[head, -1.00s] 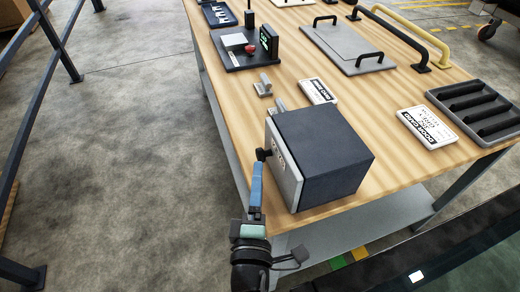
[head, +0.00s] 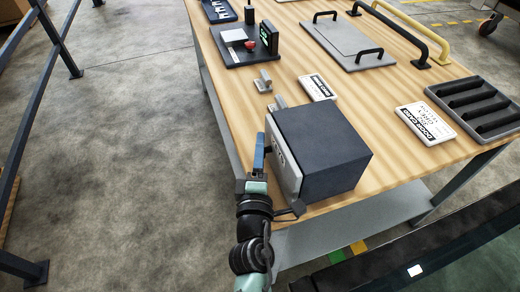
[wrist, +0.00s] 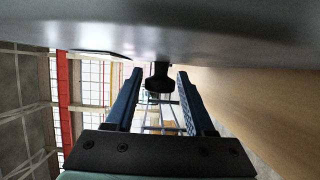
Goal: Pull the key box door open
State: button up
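The key box (head: 335,150) is a dark blue-grey box at the near left edge of the wooden table. Its light grey door (head: 287,172) is the left face and looks shut. My gripper (head: 259,140) is in front of this face, with its blue fingers alongside it. In the wrist view, the gripper (wrist: 160,75) is open, and a dark knob (wrist: 158,80) stands between the fingertips with a gap on both sides. The grey door surface (wrist: 200,35) fills the top of that view. In the head view the knob is mostly hidden by the fingers.
Small grey metal parts (head: 263,82) and white labelled cards (head: 318,87) lie behind the box. A panel with black handles (head: 347,42) lies farther back. Bare floor (head: 150,170) is free to the left.

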grip_shut()
dwell(1.1)
